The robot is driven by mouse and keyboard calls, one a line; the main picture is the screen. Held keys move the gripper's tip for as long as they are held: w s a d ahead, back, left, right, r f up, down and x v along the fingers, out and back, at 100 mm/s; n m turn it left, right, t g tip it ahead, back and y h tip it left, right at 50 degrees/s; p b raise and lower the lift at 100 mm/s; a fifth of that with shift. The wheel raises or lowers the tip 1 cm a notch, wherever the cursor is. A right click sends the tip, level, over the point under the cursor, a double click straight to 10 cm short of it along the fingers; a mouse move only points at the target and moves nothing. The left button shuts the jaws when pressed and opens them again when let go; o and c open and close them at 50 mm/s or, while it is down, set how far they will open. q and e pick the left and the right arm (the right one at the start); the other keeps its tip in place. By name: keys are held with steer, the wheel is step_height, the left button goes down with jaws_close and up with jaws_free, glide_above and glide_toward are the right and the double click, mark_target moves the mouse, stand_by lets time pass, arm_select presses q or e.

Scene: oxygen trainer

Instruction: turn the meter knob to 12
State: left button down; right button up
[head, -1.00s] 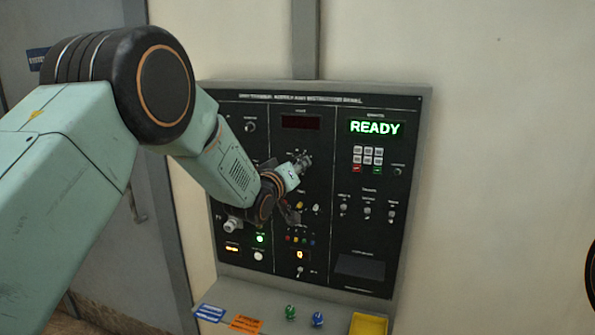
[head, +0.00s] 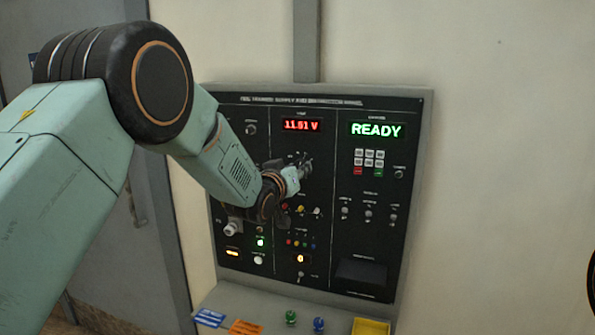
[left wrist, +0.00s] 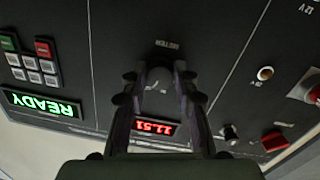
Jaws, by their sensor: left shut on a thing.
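The meter knob (left wrist: 158,78) sits between the fingertips of my left gripper (left wrist: 160,86) in the left wrist view, which is turned upside down. The gripper (head: 303,163) is shut on the knob, and its fingers hide most of it. In the head view the gripper covers the knob, so its pointer cannot be read. The red meter display (head: 302,125) above the knob is lit and reads about 11.51 V; it also shows in the left wrist view (left wrist: 156,127). My right gripper is not in view.
The black panel (head: 330,225) carries a green READY display (head: 376,130), a keypad (head: 369,161), and several small knobs and lamps. The shelf below holds a green piece (head: 291,317), a blue piece (head: 318,324) and a yellow tray (head: 371,326).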

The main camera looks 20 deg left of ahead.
arm_select(q)
steer(key=shift+r, duration=0.5)
steer(key=c, duration=1.4)
jaws_free()
steer(key=o, duration=0.3)
steer(key=shift+s+a+f, duration=0.1)
steer(key=shift+o, duration=0.4)
steer(key=shift+f, duration=0.1)
steer(key=shift+f, duration=0.15)
steer(key=s+a, duration=0.1)
steer(key=s, duration=1.1)
steer(key=shift+r, duration=0.4)
steer(key=shift+w, duration=0.1)
